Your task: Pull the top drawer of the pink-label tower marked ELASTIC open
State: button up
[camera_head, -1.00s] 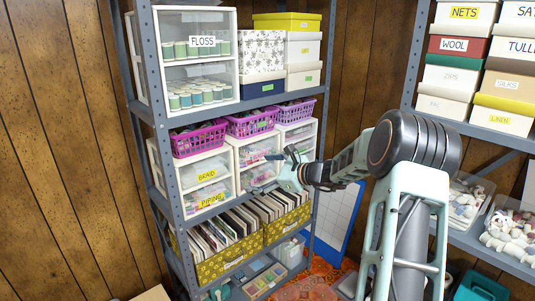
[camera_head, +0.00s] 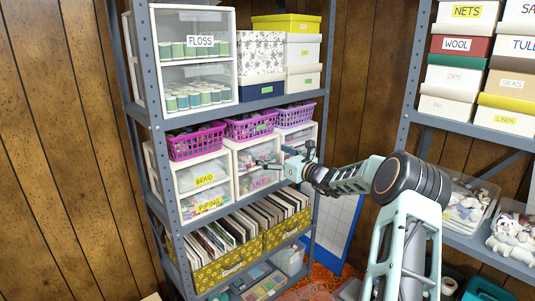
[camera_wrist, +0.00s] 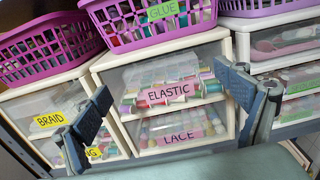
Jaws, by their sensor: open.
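The white-framed tower (camera_wrist: 150,53) with pink labels stands in the middle of the wrist view. Its top drawer (camera_wrist: 160,78) is clear, carries the pink ELASTIC label (camera_wrist: 168,93) and holds spools and coloured items; it looks shut. The LACE drawer (camera_wrist: 180,137) is below it. My gripper (camera_wrist: 168,110) is open and empty, one finger left of the tower's drawers and one at their right edge, both in front of them. In the head view my gripper (camera_head: 284,161) is in front of the same tower and partly hides the top drawer.
A purple basket marked GLUE (camera_wrist: 165,17) sits on the tower. The yellow-label tower marked BRAID (camera_wrist: 50,118) stands close on the left, another drawer tower (camera_wrist: 285,45) on the right. Metal shelf posts (camera_head: 171,150) frame the rack. Patterned file boxes (camera_head: 222,267) fill the shelf below.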

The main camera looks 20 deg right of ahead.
jog(key=shift+x, duration=0.85)
jog(key=shift+c, duration=0.2)
jog(key=c, duration=1.7)
jog(key=p+v, duration=0.1)
jog(key=v, duration=1.8)
jog(key=shift+s, duration=0.2)
jog(key=shift+s+d+p, duration=0.2)
jog(key=shift+s+p, duration=0.1)
jog(key=shift+s, duration=0.05)
grip_shut()
jog(key=o, duration=1.7)
grip_release()
jog(key=shift+w, duration=0.1)
jog(key=shift+o, duration=0.2)
jog(key=v, duration=1.2)
